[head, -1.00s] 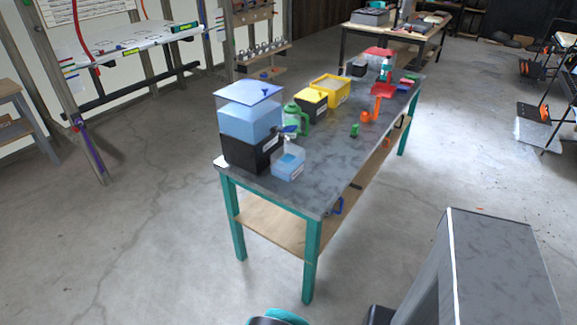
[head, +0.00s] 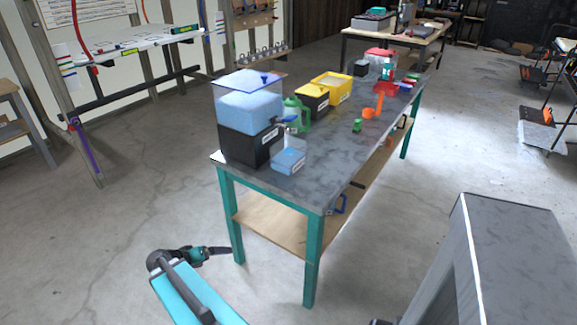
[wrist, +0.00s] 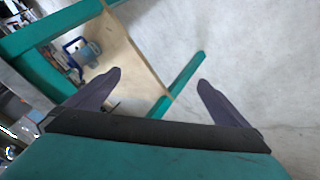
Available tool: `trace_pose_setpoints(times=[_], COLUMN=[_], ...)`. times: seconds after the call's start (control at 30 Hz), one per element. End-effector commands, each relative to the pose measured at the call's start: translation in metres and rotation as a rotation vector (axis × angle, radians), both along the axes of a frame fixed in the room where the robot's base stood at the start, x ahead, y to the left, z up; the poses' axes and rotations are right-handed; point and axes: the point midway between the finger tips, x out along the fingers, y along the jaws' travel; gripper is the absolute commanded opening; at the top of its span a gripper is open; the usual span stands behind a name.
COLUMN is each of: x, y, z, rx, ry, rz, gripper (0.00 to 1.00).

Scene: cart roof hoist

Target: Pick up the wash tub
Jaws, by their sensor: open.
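A small clear tub with light blue contents and a white label (head: 288,161) stands on the grey bench top, at the near end, below the tap of a water dispenser (head: 248,120). It may be the wash tub; I cannot read its label. My gripper (head: 220,250) is low at the left of the bench's near end, below the top and apart from the tub. In the wrist view my gripper (wrist: 157,79) is open, with nothing between its two dark fingers. The tub cannot be made out there.
The bench (head: 325,185) has teal legs and a wooden lower shelf (head: 270,226), where a blue-handled thing (head: 340,204) sits. Behind the dispenser stand a green jug (head: 302,113), a black bin (head: 311,103) and a yellow bin (head: 334,88).

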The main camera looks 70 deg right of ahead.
Motion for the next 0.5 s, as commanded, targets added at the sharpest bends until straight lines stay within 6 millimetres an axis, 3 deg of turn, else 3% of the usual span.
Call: trace_pose_setpoints(times=[0.03,0.2,0.5], x=[-0.001,-0.012,-0.063], y=[-0.027,-0.105,-0.218], z=[0.009,0.064,0.174], rx=[-0.061,-0.268,-0.635], ry=[-0.045,-0.189,-0.426], rz=[-0.040,-0.158,-0.314], gripper=[1.00,1.00,1.00])
